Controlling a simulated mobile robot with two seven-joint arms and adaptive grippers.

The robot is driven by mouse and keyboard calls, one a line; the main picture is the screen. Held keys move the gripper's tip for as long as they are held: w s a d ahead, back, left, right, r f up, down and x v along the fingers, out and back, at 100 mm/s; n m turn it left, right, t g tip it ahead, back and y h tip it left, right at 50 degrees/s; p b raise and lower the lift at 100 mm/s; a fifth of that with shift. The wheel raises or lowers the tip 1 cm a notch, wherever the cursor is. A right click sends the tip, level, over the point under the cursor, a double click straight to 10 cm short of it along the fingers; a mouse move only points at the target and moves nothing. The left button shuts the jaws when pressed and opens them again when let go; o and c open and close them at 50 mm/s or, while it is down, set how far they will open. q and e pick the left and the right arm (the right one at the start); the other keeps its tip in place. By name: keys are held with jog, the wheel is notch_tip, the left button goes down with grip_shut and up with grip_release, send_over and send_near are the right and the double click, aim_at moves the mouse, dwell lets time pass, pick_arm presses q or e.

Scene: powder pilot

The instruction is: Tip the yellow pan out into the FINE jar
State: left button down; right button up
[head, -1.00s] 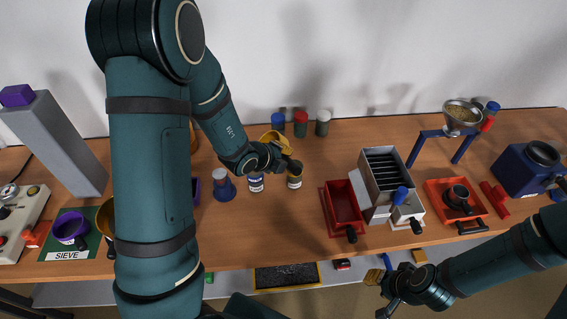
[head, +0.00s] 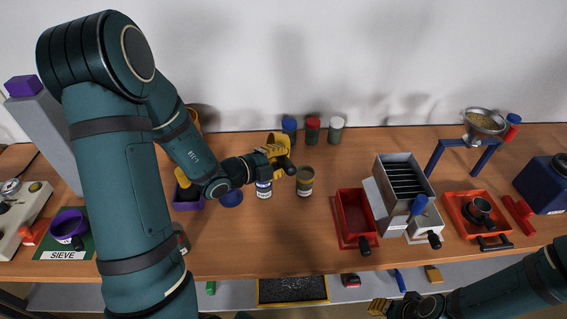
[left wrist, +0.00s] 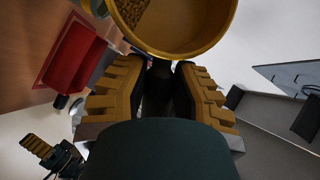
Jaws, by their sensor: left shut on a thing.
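My left gripper (head: 274,160) is shut on the dark handle (left wrist: 160,88) of the yellow pan (head: 281,142). The pan is held above the table, near two small jars, and looks tilted in the head view. In the left wrist view the pan (left wrist: 190,42) has brown granules (left wrist: 133,14) gathered at its left side. One jar (head: 305,184) has a yellowish label and stands open just right of the gripper. The other jar (head: 264,189) has a blue label and stands below the gripper. Neither label is readable. My right gripper (head: 379,306) is at the bottom edge, partly cut off.
A red bin (head: 343,217) and a grey slotted box (head: 402,168) are to the right. A blue round piece (head: 231,198) and purple bin (head: 187,205) are left. Table in front of the jars is clear.

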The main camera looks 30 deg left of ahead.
pick_arm(q)
jog(key=shift+s+a+f+n+t+h+b, duration=0.15)
jog(key=shift+s+a+n+t+h+b, duration=0.5)
jog(key=shift+b, duration=0.65)
jog(key=s+a+f+n+t+b, duration=0.1)
jog(key=s+a+n+t+b, duration=0.2)
jog(key=t, duration=0.6)
jog(key=shift+s+a+f+n+b, duration=0.2)
jog(key=shift+a+n+b, duration=0.8)
jog(key=shift+n, duration=0.55)
jog(key=shift+h, duration=0.25)
